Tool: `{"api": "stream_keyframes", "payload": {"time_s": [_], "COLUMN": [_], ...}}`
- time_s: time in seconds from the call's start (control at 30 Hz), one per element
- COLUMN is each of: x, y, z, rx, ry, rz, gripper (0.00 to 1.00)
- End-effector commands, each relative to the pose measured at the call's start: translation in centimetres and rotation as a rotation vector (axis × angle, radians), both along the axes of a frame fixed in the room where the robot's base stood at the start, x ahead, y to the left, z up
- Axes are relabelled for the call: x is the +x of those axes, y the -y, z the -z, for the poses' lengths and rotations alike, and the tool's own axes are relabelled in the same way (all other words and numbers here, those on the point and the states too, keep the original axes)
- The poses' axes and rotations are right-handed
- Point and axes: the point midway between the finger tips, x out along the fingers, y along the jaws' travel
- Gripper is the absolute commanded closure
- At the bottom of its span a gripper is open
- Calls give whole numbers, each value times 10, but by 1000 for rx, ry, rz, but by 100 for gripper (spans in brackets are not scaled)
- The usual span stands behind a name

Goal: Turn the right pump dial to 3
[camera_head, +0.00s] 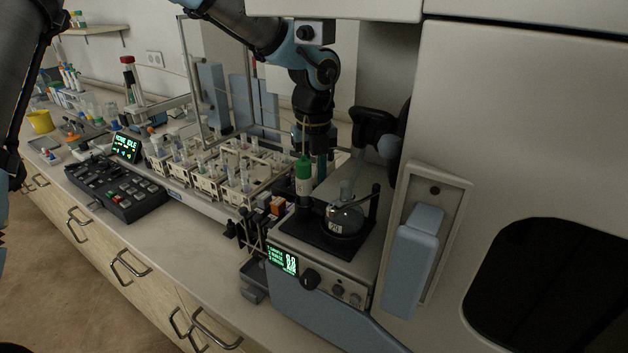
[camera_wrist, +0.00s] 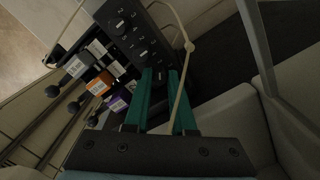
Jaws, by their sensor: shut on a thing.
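A black panel (camera_wrist: 150,42) with several knobs and white markings fills the top middle of the wrist view. My gripper (camera_wrist: 160,76) has green fingers, and their tips reach the lower end of this panel. They are shut on a small dial there, which I take to be the right pump dial; the fingers mostly hide it, and its setting cannot be read.
A pale tube (camera_wrist: 181,95) runs past the fingers. In the head view, a hotplate-like unit (camera_head: 310,278) with a flask (camera_head: 345,218) stands in front, sample racks (camera_head: 210,180) to the left, a large cabinet (camera_head: 520,130) to the right.

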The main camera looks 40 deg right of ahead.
Motion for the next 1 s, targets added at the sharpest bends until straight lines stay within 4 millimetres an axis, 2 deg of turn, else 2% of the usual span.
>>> {"api": "stream_keyframes", "payload": {"time_s": [0.37, 0.4, 0.67, 1.0], "x": [0, 0, 0, -1], "y": [0, 0, 0, 1], "z": [-1, -1, 0, 0], "rx": [-2, -2, -1, -3], "ry": [1, 1, 0, -1], "rz": [5, 5, 5, 6], "gripper": [100, 76, 47, 47]}}
